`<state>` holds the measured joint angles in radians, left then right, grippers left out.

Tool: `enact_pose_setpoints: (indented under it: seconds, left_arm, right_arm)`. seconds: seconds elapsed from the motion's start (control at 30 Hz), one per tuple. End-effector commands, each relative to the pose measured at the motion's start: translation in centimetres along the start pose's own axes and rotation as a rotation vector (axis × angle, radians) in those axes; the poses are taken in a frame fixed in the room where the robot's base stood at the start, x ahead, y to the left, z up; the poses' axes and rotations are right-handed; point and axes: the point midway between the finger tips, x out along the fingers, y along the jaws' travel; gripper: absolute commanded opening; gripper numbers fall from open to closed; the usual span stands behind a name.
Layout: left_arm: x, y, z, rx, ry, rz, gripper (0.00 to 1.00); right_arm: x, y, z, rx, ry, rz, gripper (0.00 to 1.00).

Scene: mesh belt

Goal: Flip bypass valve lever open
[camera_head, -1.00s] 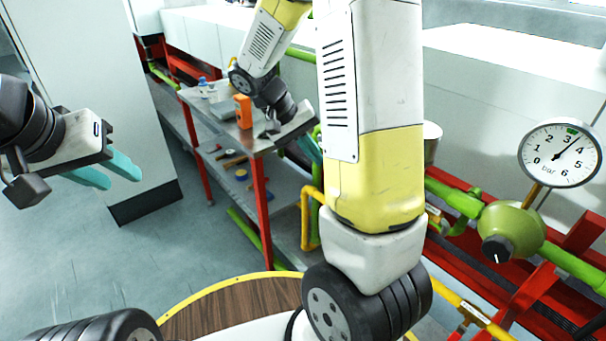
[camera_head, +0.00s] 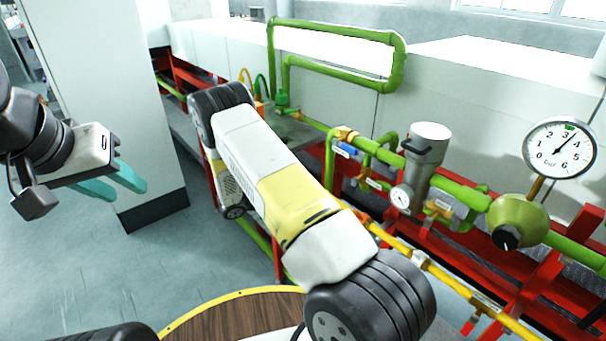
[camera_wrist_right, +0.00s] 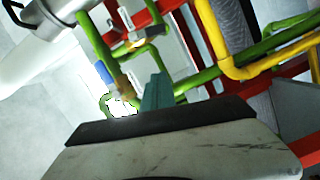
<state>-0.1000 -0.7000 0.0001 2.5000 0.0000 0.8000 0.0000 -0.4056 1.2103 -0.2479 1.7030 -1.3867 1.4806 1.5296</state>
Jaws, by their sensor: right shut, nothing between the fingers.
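A blue lever (camera_head: 347,151) sits on a green pipe branch beside the grey filter cylinder. I cannot tell which one is the bypass valve lever. In the right wrist view a blue handle (camera_wrist_right: 104,73) shows left of my right gripper (camera_wrist_right: 157,90), whose teal fingers are shut and empty, apart from it as far as I can tell. My right gripper is hidden behind my arm in the head view. My left gripper (camera_head: 122,187) is open and empty at the far left, away from the pipes.
A grey filter cylinder (camera_head: 427,150), a pressure gauge (camera_head: 559,147) and a green regulator (camera_head: 518,220) stand along the pipework. A yellow pipe (camera_head: 455,284) and red frame (camera_head: 545,290) run below. A green pipe loop (camera_head: 335,30) rises behind. The floor (camera_head: 90,260) at left is clear.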

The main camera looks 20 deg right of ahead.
Motion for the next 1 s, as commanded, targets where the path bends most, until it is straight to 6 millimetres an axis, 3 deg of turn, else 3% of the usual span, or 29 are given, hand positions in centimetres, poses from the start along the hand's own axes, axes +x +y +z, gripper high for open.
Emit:
enact_pose_setpoints:
  seconds: [0.43, 0.7, 1.0]
  left_arm:
    - [0.0, 0.0, 0.0, 0.0, 0.0, 0.0, 0.36]
    - [0.0, 0.0, 0.0, 0.0, 0.0, 0.0, 0.36]
    - [0.0, 0.0, 0.0, 0.0, 0.0, 0.0, 0.36]
  right_arm:
    - [9.1, 0.0, 0.5, -0.003, -0.006, -0.001, 0.0]
    - [9.6, 0.0, 3.7, -0.003, -0.005, -0.002, 0.0]
    - [9.6, 0.0, 4.0, -0.001, -0.004, -0.002, 0.0]
